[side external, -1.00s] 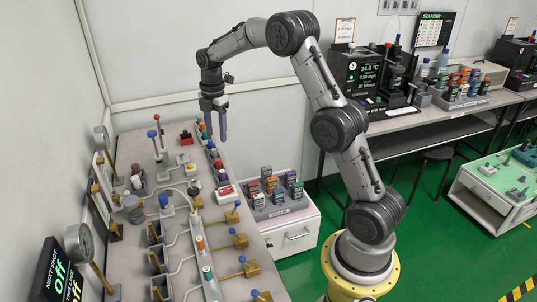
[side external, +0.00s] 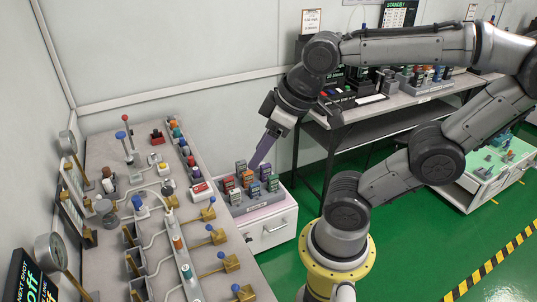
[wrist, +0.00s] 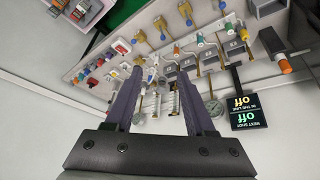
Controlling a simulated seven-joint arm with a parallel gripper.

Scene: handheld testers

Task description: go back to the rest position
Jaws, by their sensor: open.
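My gripper (side external: 262,152) points down and to the left in the side external view. Its purple-grey fingers overlap the handheld testers (side external: 247,181) in the picture, but they appear raised and clear of them. In the wrist view my gripper (wrist: 162,75) has its two fingers well apart with nothing held between them. The testers, in several colours, stand in a grey rack on a white drawer cabinet (side external: 268,236). Part of the tester rack (wrist: 82,12) also shows at the top left of the wrist view.
A bench (side external: 110,160) with valves, gauges and coloured knobs runs along the left wall. A dark-legged table (side external: 372,118) with equipment stands at the back. A white and green cabinet (side external: 487,178) is at the right. Green floor (side external: 410,250) is open around my base.

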